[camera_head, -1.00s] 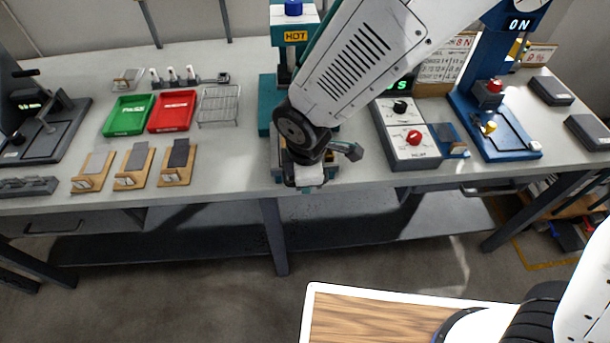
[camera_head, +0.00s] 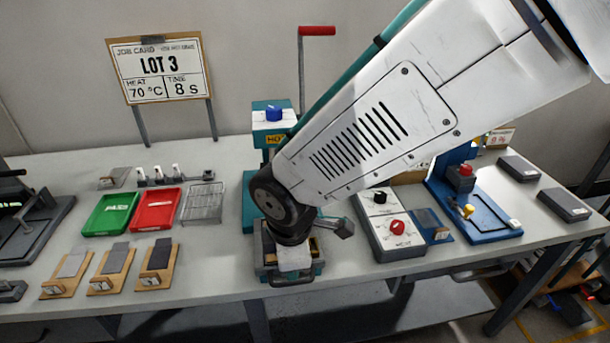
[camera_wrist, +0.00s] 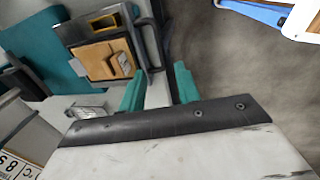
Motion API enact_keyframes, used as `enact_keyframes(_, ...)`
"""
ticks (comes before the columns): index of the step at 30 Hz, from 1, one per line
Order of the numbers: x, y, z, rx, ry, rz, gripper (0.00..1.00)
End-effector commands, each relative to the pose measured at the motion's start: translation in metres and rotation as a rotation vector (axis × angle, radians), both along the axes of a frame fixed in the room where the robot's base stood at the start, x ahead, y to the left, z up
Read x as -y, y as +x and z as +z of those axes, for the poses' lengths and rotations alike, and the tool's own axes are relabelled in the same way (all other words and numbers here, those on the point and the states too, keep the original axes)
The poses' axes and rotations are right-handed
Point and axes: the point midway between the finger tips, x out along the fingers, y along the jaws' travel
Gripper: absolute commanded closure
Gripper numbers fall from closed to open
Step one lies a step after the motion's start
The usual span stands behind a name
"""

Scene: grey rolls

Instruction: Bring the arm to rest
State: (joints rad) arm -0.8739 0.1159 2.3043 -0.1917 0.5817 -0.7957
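My arm reaches down from the upper right in the head view and covers much of a teal press (camera_head: 272,118) marked HOT. The arm's dark wrist joint is in front of the press, just above its low front part (camera_head: 290,277). My gripper (camera_wrist: 158,88) shows in the wrist view as two teal fingers set apart. A grey bar-like handle (camera_wrist: 152,55) runs into the space between them, with gaps seeming to show at its sides. Contact cannot be made out. A brown block (camera_wrist: 102,62) lies in the press's dark frame nearby. The fingertips are not clear in the head view.
Left of the press are a green tray (camera_head: 110,213), a red tray (camera_head: 157,209), a wire rack (camera_head: 203,203) and several wooden stands. Right are a control box (camera_head: 388,222) with knobs and a blue fixture (camera_head: 480,215). A LOT 3 job card (camera_head: 160,68) stands behind.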

Motion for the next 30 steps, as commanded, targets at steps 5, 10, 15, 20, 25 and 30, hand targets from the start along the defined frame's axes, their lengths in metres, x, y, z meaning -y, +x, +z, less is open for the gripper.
enact_keyframes(5, 0.005, -0.004, -0.001, -0.019, -0.013, -0.073, 0.67)
enact_keyframes(10, 0.050, -0.028, 0.009, -0.104, -0.087, -0.364, 0.67)
enact_keyframes(15, 0.113, -0.035, 0.044, -0.144, -0.093, -0.703, 0.67)
enact_keyframes(20, 0.178, -0.048, 0.080, -0.170, -0.064, -1.042, 0.67)
enact_keyframes(25, 0.245, -0.076, 0.115, -0.182, 0.011, -1.410, 0.67)
enact_keyframes(30, 0.291, -0.103, 0.138, -0.156, 0.122, -1.664, 0.67)
